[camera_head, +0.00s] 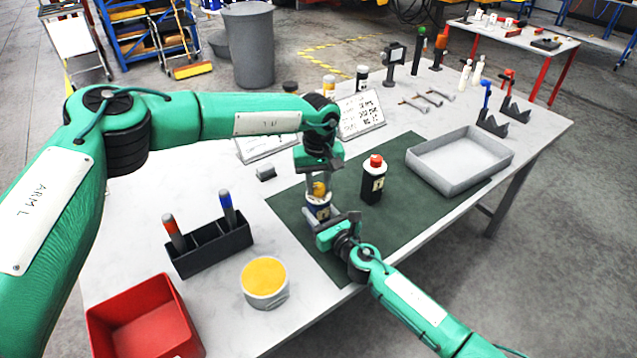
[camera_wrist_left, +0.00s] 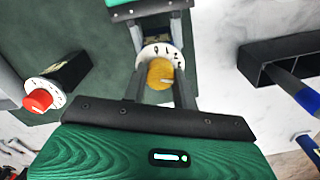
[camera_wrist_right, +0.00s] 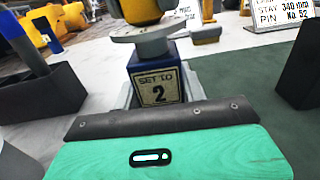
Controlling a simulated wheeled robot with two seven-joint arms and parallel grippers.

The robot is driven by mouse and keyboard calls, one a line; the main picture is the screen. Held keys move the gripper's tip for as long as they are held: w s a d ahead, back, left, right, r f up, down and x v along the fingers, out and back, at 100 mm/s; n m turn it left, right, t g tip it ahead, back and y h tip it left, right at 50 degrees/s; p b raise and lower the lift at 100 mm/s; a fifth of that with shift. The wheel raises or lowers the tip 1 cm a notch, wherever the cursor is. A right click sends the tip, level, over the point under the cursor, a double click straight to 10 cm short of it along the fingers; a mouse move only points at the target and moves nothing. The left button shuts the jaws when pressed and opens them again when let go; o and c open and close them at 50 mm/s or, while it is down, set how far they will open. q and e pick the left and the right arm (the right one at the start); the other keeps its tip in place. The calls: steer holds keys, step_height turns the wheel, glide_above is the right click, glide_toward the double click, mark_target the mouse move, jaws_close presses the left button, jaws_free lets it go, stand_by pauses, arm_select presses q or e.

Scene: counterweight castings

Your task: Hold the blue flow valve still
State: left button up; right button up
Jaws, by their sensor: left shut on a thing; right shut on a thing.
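The blue flow valve (camera_head: 318,210) stands upright on the green mat (camera_head: 400,216). In the right wrist view its blue body (camera_wrist_right: 158,88) carries a "SET TO 2" label. It has a white numbered dial (camera_wrist_left: 158,51) and a yellow knob (camera_wrist_left: 160,73) on top. My right gripper (camera_head: 330,220) is shut on the blue body from the front. My left gripper (camera_head: 318,184) reaches down from above and is shut on the yellow knob. My jaws partly hide the valve. A black valve with a red knob (camera_head: 374,180) stands apart to the right.
A grey tray (camera_head: 448,184) lies at the right. A black holder (camera_head: 212,252) with red and blue tools, a yellow-topped tub (camera_head: 264,286) and a red bin (camera_head: 140,318) stand at the left. Lettered boards (camera_head: 360,115) stand behind the mat. The mat's front right is clear.

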mark_target(319, 186)
arm_select(q)
steer(key=shift+n, duration=0.3)
steer(key=n, duration=0.4)
steer(key=shift+n, duration=0.3)
steer(key=n, duration=0.4)
steer(key=shift+n, duration=0.4)
steer(key=o, duration=1)
steer(key=shift+r, duration=0.1)
step_height(319, 186, up, 12)
steer(key=shift+f, duration=0.1)
